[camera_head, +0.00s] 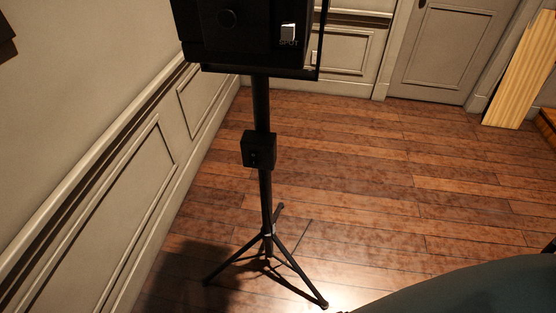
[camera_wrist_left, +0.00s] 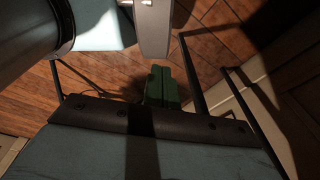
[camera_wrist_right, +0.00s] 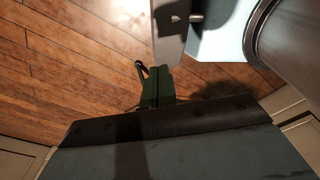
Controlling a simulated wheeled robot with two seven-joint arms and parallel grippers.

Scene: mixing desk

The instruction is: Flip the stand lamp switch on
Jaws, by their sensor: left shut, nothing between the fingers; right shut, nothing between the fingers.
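The stand lamp's black box head (camera_head: 235,40) is at the top of the head view, cut off by the upper edge. Whether the switch is on or off I cannot tell. A black pole (camera_head: 265,195) carries the box and stands on a tripod. My left gripper (camera_wrist_left: 163,72) shows green fingers shut and empty in the left wrist view. My right gripper (camera_wrist_right: 158,72) is likewise shut and empty in the right wrist view. Neither gripper shows in the head view, so both appear away from the lamp head.
A smaller black box (camera_head: 259,149) is fixed midway on the pole. The tripod legs (camera_head: 290,262) spread over the wooden floor (camera_head: 400,180). A panelled wall (camera_head: 110,190) runs along the left. A door (camera_head: 440,50) and a leaning wooden board (camera_head: 520,70) are at the back right.

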